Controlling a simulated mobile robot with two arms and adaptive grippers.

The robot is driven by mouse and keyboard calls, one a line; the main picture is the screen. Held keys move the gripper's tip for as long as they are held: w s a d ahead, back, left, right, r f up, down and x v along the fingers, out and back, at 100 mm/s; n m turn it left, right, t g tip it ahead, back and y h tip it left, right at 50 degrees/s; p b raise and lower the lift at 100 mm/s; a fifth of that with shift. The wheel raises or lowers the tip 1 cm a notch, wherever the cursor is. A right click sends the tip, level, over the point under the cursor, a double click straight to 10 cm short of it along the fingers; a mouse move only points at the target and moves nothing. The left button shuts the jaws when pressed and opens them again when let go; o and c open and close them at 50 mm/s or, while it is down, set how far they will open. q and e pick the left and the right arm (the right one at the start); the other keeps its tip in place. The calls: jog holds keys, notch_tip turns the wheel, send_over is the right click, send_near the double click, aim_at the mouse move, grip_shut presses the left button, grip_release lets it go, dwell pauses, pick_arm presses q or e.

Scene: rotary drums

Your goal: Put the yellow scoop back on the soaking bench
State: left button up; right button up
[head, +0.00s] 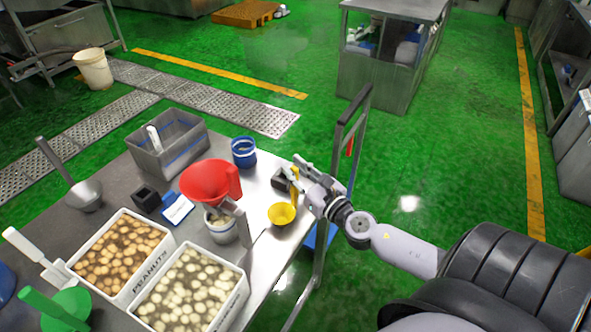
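The yellow scoop (281,215) is at the right edge of the steel soaking bench (262,250), its bowl low and its handle rising toward my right gripper. My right gripper (296,177) reaches in from the right and is closed around the scoop's handle. I cannot tell whether the bowl touches the bench top. My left gripper is not in view.
A cart's rail frame (338,175) stands close behind my gripper.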

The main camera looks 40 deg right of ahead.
jog(key=shift+o, duration=0.8)
jog(key=shift+r, duration=0.1)
jog(key=shift+r, duration=0.15)
jog(key=s+b, duration=0.5)
jog(key=s, duration=0.7)
